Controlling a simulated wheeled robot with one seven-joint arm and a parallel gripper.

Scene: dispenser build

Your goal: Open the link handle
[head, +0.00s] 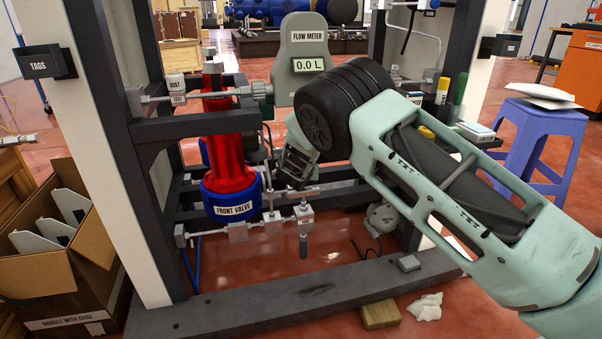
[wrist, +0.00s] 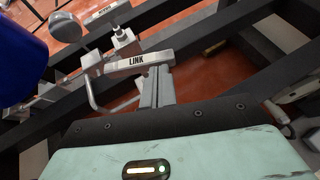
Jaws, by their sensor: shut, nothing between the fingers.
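The link handle (wrist: 139,61) is a pale bar labelled LINK in the wrist view, lying almost level on the pipework. My gripper (wrist: 157,72) is shut and empty, with its grey fingertips close at the bar's near side, by the label's right end. I cannot tell whether they touch it. In the head view my gripper (head: 284,180) points down at the small pipes right of the red cylinder. The handle is hard to make out there behind the fingers.
The red cylinder (head: 227,160) with a blue FRONT VALVE collar stands left of my gripper. The flow meter (head: 305,60) reads 0.0 L above. Dark frame beams (head: 300,302) surround the pipes. Another labelled handle (wrist: 107,12) lies beyond the link handle. A blue stool (head: 540,130) stands right.

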